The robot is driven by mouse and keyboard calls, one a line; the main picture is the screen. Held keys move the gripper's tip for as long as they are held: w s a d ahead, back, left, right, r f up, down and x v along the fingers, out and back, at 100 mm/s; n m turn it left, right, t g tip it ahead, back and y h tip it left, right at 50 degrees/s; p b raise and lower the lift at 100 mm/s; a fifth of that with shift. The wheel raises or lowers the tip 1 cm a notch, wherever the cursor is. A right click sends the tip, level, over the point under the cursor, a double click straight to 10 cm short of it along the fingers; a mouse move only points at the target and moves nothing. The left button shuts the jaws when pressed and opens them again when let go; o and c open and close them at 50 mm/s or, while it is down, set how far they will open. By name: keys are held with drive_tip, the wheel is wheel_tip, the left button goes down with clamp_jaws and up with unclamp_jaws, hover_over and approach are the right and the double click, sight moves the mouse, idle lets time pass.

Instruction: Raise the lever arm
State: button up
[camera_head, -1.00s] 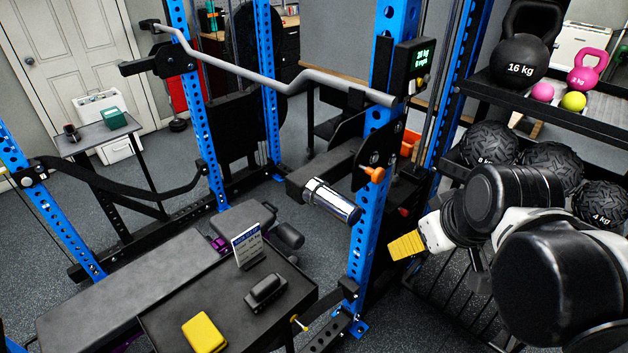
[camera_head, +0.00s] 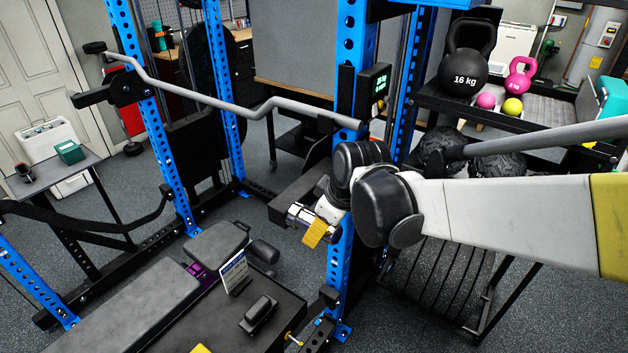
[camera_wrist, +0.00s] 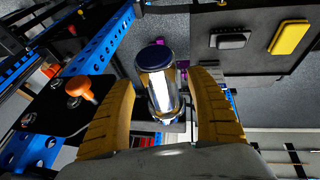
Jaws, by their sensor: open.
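The lever arm (camera_head: 290,200) is a black bar on the blue rack upright, ending in a shiny chrome handle (camera_head: 297,214). In the head view my arm covers part of its mount. My gripper (camera_head: 315,232) has yellow fingers and is at the chrome handle. In the wrist view my gripper (camera_wrist: 161,78) is open, with one finger on each side of the chrome handle (camera_wrist: 160,88), which has a dark end cap. Gaps show beside the handle; contact cannot be told.
An orange knob (camera_wrist: 80,88) sits on a black plate left of the fingers. A bent grey bar (camera_head: 235,103) crosses the rack above. A bench (camera_head: 130,310) and small black table (camera_head: 285,312) stand below. A kettlebell shelf (camera_head: 480,105) is at the right.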

drive_tip(key=shift+w+a+f, duration=0.15)
drive_tip(key=shift+w+f, duration=0.15)
drive_tip(key=shift+f, duration=0.35)
drive_tip(key=c, duration=1.4)
drive_tip(key=shift+r+p, duration=0.45)
drive_tip(key=shift+r, duration=0.3)
drive_tip(key=shift+c, duration=0.2)
drive_tip(key=w+r+g+y+p, duration=0.1)
drive_tip(key=r, duration=0.2)
drive_tip(key=d+r+g+y+p, duration=0.1)
drive_tip(key=r+g+p, duration=0.1)
drive_tip(key=r, duration=0.1)
drive_tip(key=w+d+r+m+g+y+p, duration=0.1)
drive_tip(key=r+y+p, duration=0.1)
drive_tip(key=r, duration=0.2)
drive_tip(key=shift+w+d+g, duration=0.1)
drive_tip(key=shift+w+g, duration=0.25)
drive_tip(key=shift+g, duration=0.05)
drive_tip(key=shift+o, duration=0.2)
drive_tip(key=shift+w+d+r+p, duration=0.4)
drive_tip(key=shift+w+r+p, duration=0.1)
drive_tip(key=shift+r, duration=0.2)
